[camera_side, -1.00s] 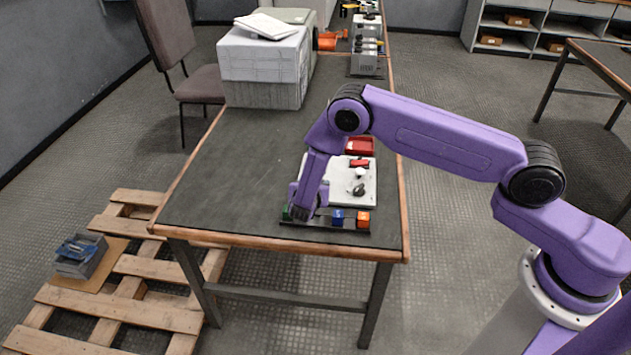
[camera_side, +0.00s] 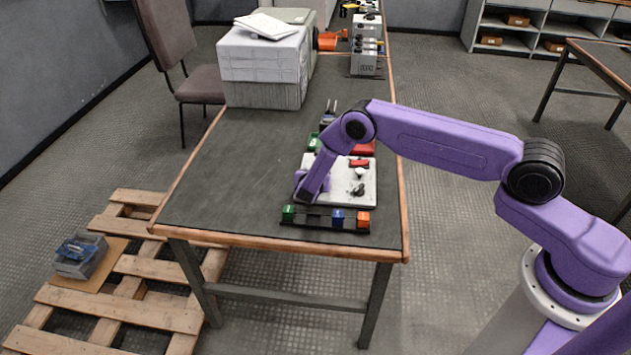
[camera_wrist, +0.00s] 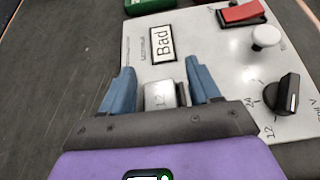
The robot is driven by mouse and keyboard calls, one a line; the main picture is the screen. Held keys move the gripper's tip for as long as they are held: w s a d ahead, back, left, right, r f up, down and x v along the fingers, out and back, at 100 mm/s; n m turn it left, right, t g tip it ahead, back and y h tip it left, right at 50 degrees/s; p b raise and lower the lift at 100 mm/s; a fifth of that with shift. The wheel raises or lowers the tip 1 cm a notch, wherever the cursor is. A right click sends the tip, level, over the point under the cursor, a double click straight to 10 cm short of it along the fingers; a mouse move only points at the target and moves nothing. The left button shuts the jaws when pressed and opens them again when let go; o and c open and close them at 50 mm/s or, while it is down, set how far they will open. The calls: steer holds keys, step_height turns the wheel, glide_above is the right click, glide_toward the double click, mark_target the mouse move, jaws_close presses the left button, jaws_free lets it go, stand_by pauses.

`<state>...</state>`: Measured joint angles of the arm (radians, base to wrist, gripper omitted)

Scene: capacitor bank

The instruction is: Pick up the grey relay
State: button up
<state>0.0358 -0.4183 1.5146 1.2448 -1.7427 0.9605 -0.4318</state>
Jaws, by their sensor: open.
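The grey relay (camera_wrist: 160,96), a small light block marked "12", shows in the wrist view at the lower left of the white test panel (camera_wrist: 195,55). My gripper (camera_wrist: 164,84) is open, with one blue finger on each side of the relay. I cannot tell whether either finger touches it. In the side view my gripper (camera_side: 305,198) is low over the front left part of the panel (camera_side: 369,192), and the relay is hidden there.
A black rail (camera_side: 313,221) with green (camera_side: 288,213), blue (camera_side: 337,217) and orange (camera_side: 363,219) blocks lies in front of the panel. Left table area is clear.

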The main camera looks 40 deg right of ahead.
jaws_close()
steer(key=shift+r, duration=0.1)
